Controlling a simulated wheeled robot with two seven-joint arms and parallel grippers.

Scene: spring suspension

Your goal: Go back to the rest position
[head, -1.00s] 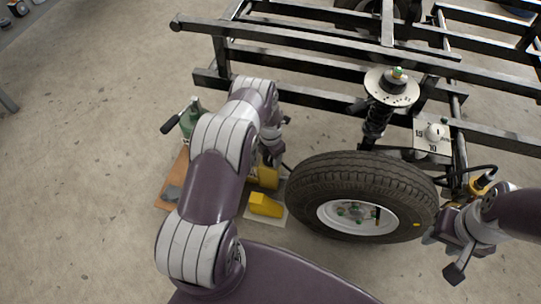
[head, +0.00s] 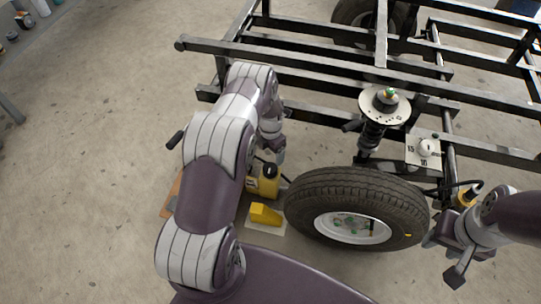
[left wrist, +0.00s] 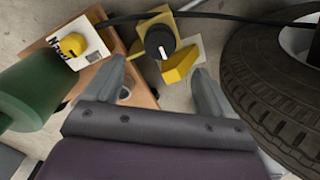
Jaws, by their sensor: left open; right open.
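My left gripper (head: 277,152) is in the head view, at the end of the arm reaching forward left of the wheel, partly hidden by its own links. In the left wrist view its two grey fingers (left wrist: 160,82) stand apart with nothing between them. A yellow container with a black cap (left wrist: 160,42) and a yellow wedge (left wrist: 180,64) lie beyond the fingertips. My right gripper (head: 443,257) is at the right of the head view, beside the wheel, its fingers apart. I cannot tell whether it touches anything.
A black tyre (head: 310,185) stands just right of my left gripper. Behind it are a spring strut (head: 372,137) and a black frame (head: 320,68). Bare floor (head: 90,150) is clear at far left.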

